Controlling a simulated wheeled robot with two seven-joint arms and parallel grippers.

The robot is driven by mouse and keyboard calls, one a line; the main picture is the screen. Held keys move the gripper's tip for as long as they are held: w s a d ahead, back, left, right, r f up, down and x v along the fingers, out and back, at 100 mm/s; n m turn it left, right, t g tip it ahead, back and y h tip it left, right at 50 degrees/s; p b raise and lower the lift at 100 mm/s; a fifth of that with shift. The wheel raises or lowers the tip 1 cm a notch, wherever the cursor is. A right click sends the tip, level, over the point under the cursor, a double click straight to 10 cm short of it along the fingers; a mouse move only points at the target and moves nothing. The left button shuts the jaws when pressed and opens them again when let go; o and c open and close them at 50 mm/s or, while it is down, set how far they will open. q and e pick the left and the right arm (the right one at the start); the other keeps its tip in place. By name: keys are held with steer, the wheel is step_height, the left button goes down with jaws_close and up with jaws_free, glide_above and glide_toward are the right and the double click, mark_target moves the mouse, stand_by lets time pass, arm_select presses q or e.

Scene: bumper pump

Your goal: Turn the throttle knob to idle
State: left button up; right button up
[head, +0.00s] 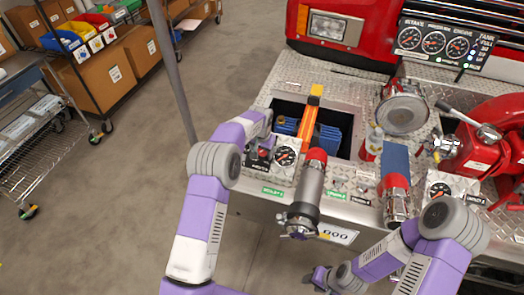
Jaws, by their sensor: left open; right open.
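A small panel with a round gauge (285,156) and a dark and red control (264,154) sits on the left of the truck's bumper. This control may be the throttle knob, but its markings are too small to read. My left gripper (264,138) is open at this panel, just above the control. I cannot tell whether it touches it, and its fingers are partly hidden. My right gripper (319,277) is open and empty, low in front of the bumper and away from the panel.
An orange-topped bar (309,120) and a grey cylinder with a red end (311,190) stand right of the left gripper.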

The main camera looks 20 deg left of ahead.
mark_target(261, 154)
arm_select(q)
steer(key=r+p, duration=0.1)
steer(key=r, duration=0.1)
steer(key=r+p, duration=0.1)
steer(key=r, duration=0.2)
steer(key=s+r+p, duration=0.1)
steer(key=r+p, duration=0.1)
steer(key=shift+s+r, duration=0.1)
steer(key=shift+r, duration=0.25)
steer(key=shift+f, duration=0.1)
